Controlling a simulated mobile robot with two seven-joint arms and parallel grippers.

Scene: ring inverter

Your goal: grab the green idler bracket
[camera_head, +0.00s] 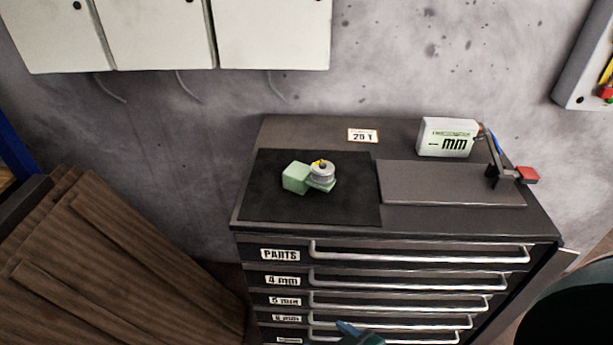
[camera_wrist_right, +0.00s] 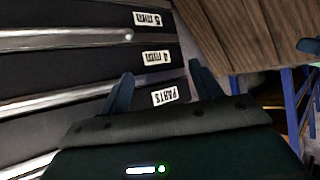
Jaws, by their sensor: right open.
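The green idler bracket (camera_head: 296,178) lies on the black mat (camera_head: 350,205) on top of the drawer cabinet, in the head view. It is a pale green block with a flat green foot, and a grey round wheel (camera_head: 322,170) with a yellow mark sits on it. My right gripper (camera_wrist_right: 160,80) is open and empty in the right wrist view, near the drawer fronts and their labels. A teal tip (camera_head: 358,334) at the bottom of the head view looks like part of it, below and in front of the bracket.
A grey plate (camera_head: 450,183) lies right of the mat, with a white "mm" box (camera_head: 447,137) behind it and a red-ended clamp-like part (camera_head: 527,175) at its right. Drawer handles (camera_head: 420,250) stick out in front. Wooden boards (camera_head: 120,265) lean at left.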

